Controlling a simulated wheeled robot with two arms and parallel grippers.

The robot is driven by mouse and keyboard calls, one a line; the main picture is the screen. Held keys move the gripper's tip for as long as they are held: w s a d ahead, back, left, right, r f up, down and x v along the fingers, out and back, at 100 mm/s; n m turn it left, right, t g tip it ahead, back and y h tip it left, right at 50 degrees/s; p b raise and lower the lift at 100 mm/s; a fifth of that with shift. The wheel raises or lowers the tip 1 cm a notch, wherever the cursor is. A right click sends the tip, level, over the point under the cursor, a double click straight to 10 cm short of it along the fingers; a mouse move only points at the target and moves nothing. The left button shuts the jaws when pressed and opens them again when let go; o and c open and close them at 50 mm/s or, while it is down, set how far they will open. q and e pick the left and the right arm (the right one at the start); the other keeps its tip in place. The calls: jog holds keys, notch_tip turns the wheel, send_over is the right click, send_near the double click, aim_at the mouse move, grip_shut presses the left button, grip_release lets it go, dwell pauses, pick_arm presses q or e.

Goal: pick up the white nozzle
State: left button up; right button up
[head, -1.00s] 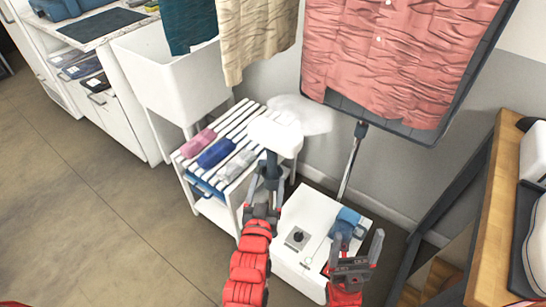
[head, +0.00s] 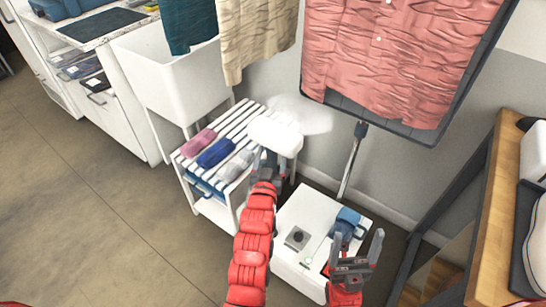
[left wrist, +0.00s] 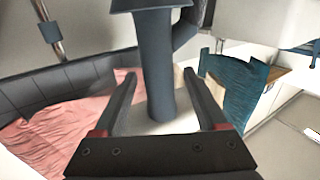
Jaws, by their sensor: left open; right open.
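The white nozzle (head: 275,132) is a rounded white head, upright in front of the wall and above the right end of the slatted shelf. A pale cloud like steam (head: 308,115) hangs behind it. My left gripper (head: 268,162) is just below the nozzle, its arm covering part of the view. In the left wrist view, a dark round handle (left wrist: 155,60) stands between its open fingers, with visible gaps on both sides. A white surface, perhaps the nozzle, shows behind the handle. My right gripper (head: 350,250) is open and empty at the lower right.
The slatted shelf (head: 205,138) holds pink, blue and grey rolls. A white box (head: 305,210) with a black knob and a blue part (head: 346,222) stands below, close to my right gripper. A pink shirt (head: 385,60) hangs on a dark board behind. Open floor lies left.

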pick_arm(q)
grip_shut()
dwell(0.5)
